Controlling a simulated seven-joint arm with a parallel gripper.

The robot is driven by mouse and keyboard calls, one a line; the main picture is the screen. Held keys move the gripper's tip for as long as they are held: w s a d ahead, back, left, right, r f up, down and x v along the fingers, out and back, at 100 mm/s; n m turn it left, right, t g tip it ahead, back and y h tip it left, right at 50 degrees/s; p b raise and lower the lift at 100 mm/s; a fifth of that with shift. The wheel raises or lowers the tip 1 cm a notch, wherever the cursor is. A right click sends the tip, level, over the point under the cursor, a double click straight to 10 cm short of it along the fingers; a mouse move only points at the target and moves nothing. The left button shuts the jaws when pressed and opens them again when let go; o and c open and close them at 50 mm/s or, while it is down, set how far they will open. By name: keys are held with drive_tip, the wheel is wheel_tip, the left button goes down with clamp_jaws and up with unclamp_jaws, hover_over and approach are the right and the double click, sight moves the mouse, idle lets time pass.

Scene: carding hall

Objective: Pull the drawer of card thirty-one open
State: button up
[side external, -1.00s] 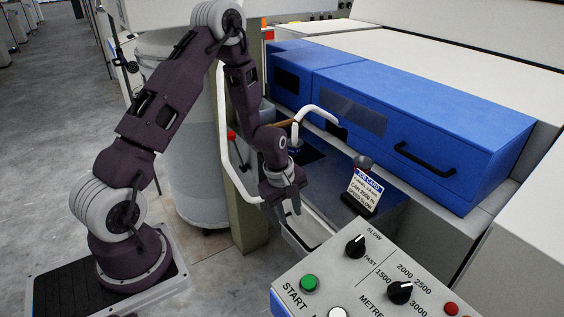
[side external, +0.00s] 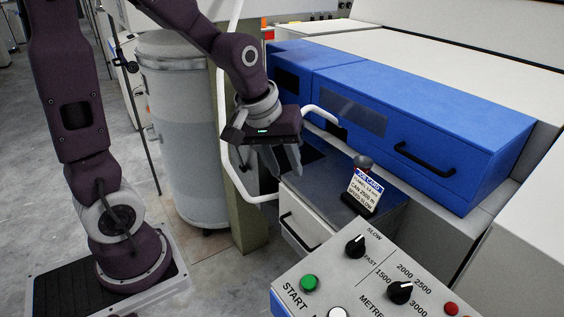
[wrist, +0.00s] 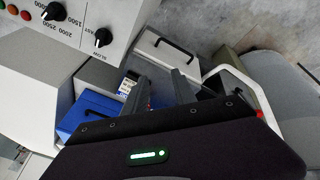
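The drawer (side external: 312,222) has a pale front with a black bar handle (side external: 298,232), below a dark worktop beside the control panel. No gap around its front can be made out. In the wrist view the pale drawer front (wrist: 150,46) and its black handle (wrist: 174,50) lie beyond my fingers. My gripper (side external: 282,168) hangs above the near edge of the dark worktop, higher than the handle and apart from it. In the wrist view my gripper (wrist: 158,82) has its two fingers spread with nothing between them.
A control panel (side external: 400,262) with knobs and buttons stands in front. A job card (side external: 365,189) stands on the worktop (side external: 330,178). A blue cover (side external: 420,125) with a handle lies behind. A white bent rail (side external: 232,165) and a grey can (side external: 188,130) stand left.

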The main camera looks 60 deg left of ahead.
drive_tip(key=shift+s+d+r, duration=0.15)
drive_tip(key=shift+s+r, duration=0.2)
drive_tip(key=n+g, duration=0.2)
drive_tip(key=n, duration=0.8)
hover_over(294, 233)
drive_tip(key=s, duration=0.2)
wheel_tip(294, 233, down, 23)
drive_tip(key=f, duration=0.2)
drive_tip(key=w+f, duration=0.1)
drive_tip(key=f, duration=0.4)
drive_tip(key=shift+w, duration=0.25)
clamp_jaws()
drive_tip(key=shift+r, duration=0.1)
